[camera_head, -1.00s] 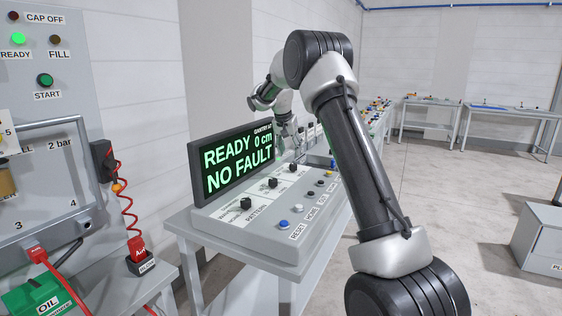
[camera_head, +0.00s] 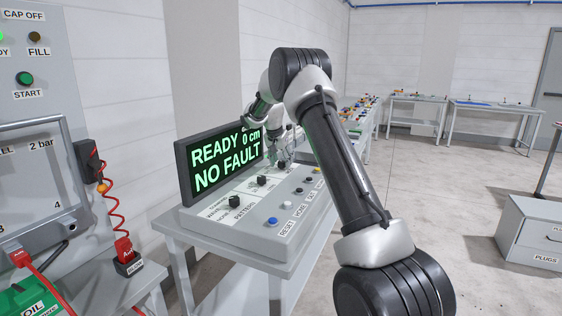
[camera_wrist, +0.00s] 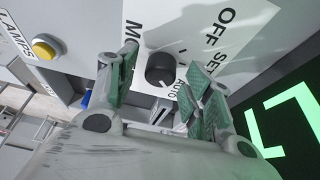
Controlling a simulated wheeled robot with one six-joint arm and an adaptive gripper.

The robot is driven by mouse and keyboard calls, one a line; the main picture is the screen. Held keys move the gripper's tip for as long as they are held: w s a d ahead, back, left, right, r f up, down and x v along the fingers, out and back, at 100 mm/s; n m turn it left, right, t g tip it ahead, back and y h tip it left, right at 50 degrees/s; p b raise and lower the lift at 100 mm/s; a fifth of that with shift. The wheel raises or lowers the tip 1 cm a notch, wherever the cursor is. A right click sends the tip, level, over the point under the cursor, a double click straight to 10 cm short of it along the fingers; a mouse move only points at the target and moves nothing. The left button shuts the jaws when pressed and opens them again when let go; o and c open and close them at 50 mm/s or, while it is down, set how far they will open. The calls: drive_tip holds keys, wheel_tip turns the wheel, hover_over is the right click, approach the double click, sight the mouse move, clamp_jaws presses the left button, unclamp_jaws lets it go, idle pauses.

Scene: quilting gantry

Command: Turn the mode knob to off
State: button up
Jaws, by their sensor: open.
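The mode knob (camera_wrist: 159,69) is a round black knob on a white plate in the wrist view, with OFF, SET, AUTO and a partly hidden label beginning with M around it. Which label it points to I cannot tell. In the head view my gripper (camera_head: 279,158) is at the far end of the console (camera_head: 262,234), small and partly hidden, and I cannot make out the mode knob there.
A raised display (camera_head: 222,164) reads READY, 0 cm, NO FAULT, close beside the gripper. Two other black knobs (camera_head: 234,201) (camera_head: 262,180) and a row of buttons, including a blue one (camera_head: 272,222), are nearer. A yellow button (camera_wrist: 46,47) shows in the wrist view. Open floor lies right.

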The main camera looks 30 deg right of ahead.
drive_tip(key=c, duration=1)
